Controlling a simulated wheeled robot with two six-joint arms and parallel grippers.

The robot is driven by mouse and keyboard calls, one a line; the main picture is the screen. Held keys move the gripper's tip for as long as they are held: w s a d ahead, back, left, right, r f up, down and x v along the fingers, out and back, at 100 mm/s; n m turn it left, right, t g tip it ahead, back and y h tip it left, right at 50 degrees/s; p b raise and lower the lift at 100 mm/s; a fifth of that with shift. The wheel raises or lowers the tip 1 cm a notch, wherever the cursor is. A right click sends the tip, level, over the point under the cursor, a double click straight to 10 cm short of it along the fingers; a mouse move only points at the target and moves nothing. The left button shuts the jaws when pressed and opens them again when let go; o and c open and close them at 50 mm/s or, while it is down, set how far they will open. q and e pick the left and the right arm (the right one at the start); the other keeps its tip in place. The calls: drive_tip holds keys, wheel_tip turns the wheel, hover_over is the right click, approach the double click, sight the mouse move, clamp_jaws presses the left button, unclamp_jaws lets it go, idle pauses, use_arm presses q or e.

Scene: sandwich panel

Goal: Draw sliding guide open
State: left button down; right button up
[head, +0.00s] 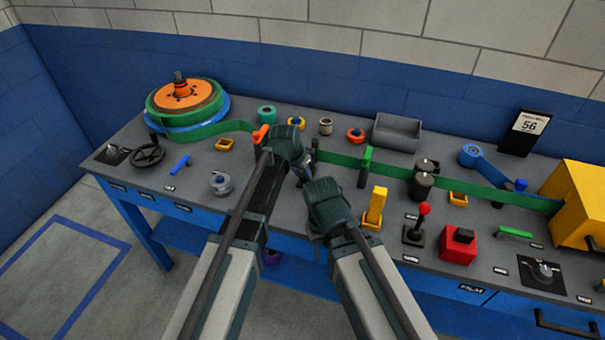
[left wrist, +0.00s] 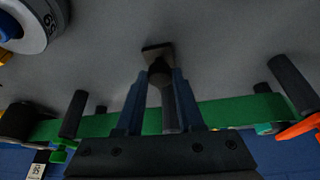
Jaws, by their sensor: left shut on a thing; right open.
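The sliding guide seems to be a dark grey post (left wrist: 168,108) on a small dark base. It stands beside the green band (left wrist: 235,110). In the left wrist view my left gripper (left wrist: 161,100) has its two blue fingers on either side of the post and is shut on it. In the head view my left gripper (head: 306,163) hides the guide, and the green band (head: 335,159) comes out to its right. My right gripper (head: 322,190) is open, lower and to the right. I see nothing in it, and its fingers are mostly hidden.
An orange lever (head: 261,134) stands close left of my left gripper. A green clamp (head: 365,166), a yellow lever (head: 375,206) and dark rollers (head: 422,185) stand to the right. The band leads from an orange and green reel (head: 184,98) to a yellow box (head: 577,205).

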use_arm(q)
drive_tip(key=shift+s, duration=0.1)
drive_tip(key=shift+s+a, duration=0.2)
drive_tip(key=shift+s, duration=0.35)
drive_tip(key=shift+s+a, duration=0.15)
drive_tip(key=shift+s, duration=0.35)
drive_tip(key=c, duration=0.5)
unclamp_jaws()
drive_tip(key=shift+w, duration=0.1)
drive_tip(key=shift+r, duration=0.1)
